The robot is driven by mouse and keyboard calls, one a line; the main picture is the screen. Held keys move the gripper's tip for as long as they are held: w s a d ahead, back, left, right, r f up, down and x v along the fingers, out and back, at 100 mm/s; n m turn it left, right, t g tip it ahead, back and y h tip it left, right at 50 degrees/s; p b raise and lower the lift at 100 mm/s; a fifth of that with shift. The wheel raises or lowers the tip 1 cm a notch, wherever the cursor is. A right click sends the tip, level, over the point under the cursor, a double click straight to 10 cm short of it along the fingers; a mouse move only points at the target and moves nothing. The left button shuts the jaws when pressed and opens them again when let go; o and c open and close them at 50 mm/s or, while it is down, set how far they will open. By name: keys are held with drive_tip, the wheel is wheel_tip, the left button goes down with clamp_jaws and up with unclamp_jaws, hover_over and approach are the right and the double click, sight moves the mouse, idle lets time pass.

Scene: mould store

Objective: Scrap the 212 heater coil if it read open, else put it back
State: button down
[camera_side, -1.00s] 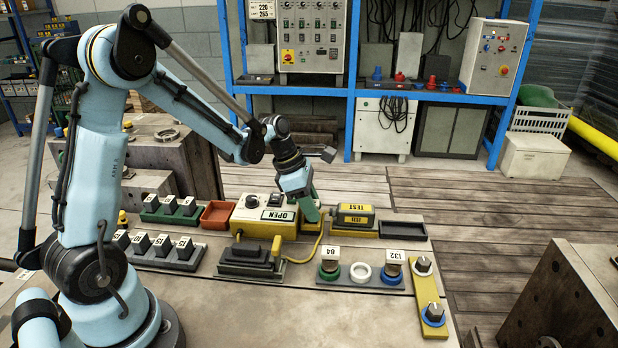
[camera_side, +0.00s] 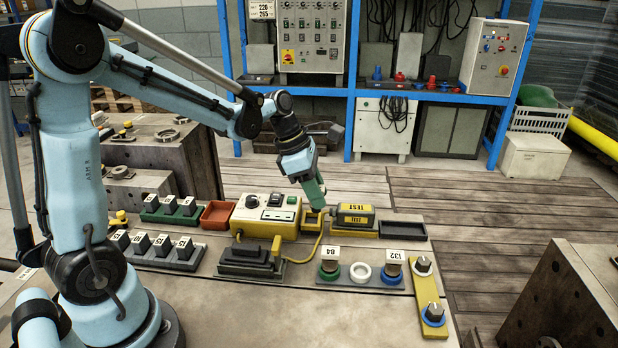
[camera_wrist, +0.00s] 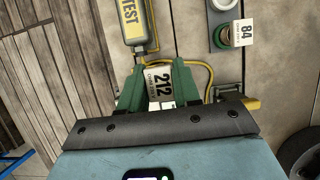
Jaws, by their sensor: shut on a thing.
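My gripper (camera_side: 316,200) has green fingers and points down beside the TEST-labelled unit (camera_side: 355,214). In the wrist view my gripper (camera_wrist: 159,72) is shut on the 212 heater coil (camera_wrist: 161,86), whose white label faces the camera. In the side view the fingers hide the coil. A small yellow-edged holder (camera_side: 309,222) lies right under the fingertips; I cannot tell whether the coil touches it. The yellow-and-white tester (camera_side: 262,222), with a knob and a small panel, stands just left. No OPEN reading shows on it now.
A red tray (camera_side: 216,214) stands left of the tester, a black tray (camera_side: 403,230) at the right. An empty white ring (camera_side: 361,271) sits between the 84 (camera_side: 330,253) and 132 (camera_side: 394,257) pieces. A green rack (camera_side: 165,215) and a grey rack (camera_side: 160,259) hold several labelled blocks.

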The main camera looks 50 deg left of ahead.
drive_tip(key=s+d+r, duration=0.3)
drive_tip(key=d+r, duration=0.2)
drive_tip(key=d, duration=0.2)
drive_tip(key=s+a+f, duration=0.1)
drive_tip(key=s+a, duration=0.3)
drive_tip(key=a, duration=0.5)
drive_tip(key=s+a+f, duration=0.2)
drive_tip(key=s+a, duration=0.2)
drive_tip(key=a, duration=0.4)
drive_tip(key=s+a+f, duration=0.1)
drive_tip(key=s+a, duration=0.3)
drive_tip(key=a, duration=0.5)
drive_tip(key=shift+w+d+f, duration=0.1)
drive_tip(key=shift+f, duration=1.75)
drive_tip(key=shift+w+d+f, duration=0.1)
drive_tip(key=shift+f, duration=1.7)
drive_tip(key=c, duration=0.6)
unclamp_jaws()
drive_tip(key=shift+o, duration=0.4)
drive_tip(key=shift+r, duration=0.25)
wheel_tip(320, 180, up, 8)
drive_tip(key=shift+f, duration=0.25)
